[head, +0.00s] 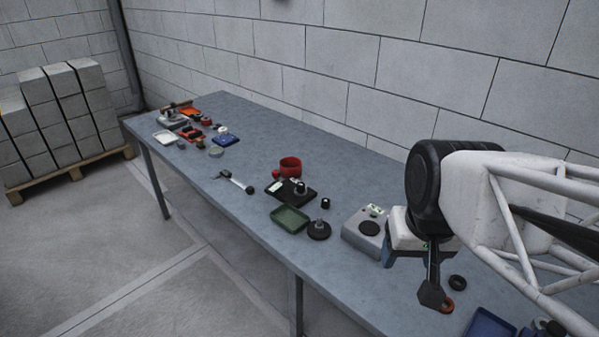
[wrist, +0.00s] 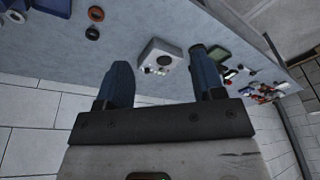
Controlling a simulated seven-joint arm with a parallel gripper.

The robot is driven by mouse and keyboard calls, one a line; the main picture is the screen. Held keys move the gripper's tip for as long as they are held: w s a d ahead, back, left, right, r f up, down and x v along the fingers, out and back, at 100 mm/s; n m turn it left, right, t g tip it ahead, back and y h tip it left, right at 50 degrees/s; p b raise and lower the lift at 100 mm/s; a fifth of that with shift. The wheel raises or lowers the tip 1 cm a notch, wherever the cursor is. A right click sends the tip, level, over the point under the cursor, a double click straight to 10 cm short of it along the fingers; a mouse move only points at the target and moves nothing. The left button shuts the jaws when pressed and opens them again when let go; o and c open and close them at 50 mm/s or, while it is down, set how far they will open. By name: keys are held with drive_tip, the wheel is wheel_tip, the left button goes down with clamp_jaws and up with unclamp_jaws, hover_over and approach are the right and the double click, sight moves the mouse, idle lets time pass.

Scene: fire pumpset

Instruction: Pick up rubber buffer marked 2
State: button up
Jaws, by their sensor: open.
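No number is legible on any part, so I cannot tell which is the rubber buffer marked 2. Small dark cylinders stand in mid-table in the head view: one on a black tray (head: 292,193), one (head: 326,203) beside it. A knobbed piece on a round black base (head: 319,231) stands closer.
A grey box with a black disc (head: 365,232) stands left of my gripper. A green tray (head: 290,219) and a red cup-like part (head: 291,166) are mid-table. A blue tray (head: 490,326) is at lower right. Several parts crowd the far end. A block wall runs behind.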

drive_tip(key=w+a+f+m+g+y, duration=0.1)
drive_tip(key=w+a+f+m+y, duration=0.15)
drive_tip(key=w, duration=0.75)
drive_tip(key=w+a+f+m+g+y, duration=0.15)
drive_tip(key=w+m, duration=0.25)
drive_tip(key=w, duration=0.6)
drive_tip(key=w+a+f+m+y, duration=0.2)
drive_tip(key=w+a+m+y, duration=0.1)
drive_tip(key=w, duration=0.7)
drive_tip(key=m+t+y, duration=0.2)
drive_tip(key=m+y, duration=0.4)
drive_tip(key=m, duration=0.4)
approach(301, 184)
drive_tip(key=shift+w+a+f+n, duration=0.25)
drive_tip(key=shift+a+f, duration=0.25)
drive_tip(key=shift+a, duration=0.2)
drive_tip(key=shift+x, duration=1.3)
drive_tip(key=shift+x, duration=2.6)
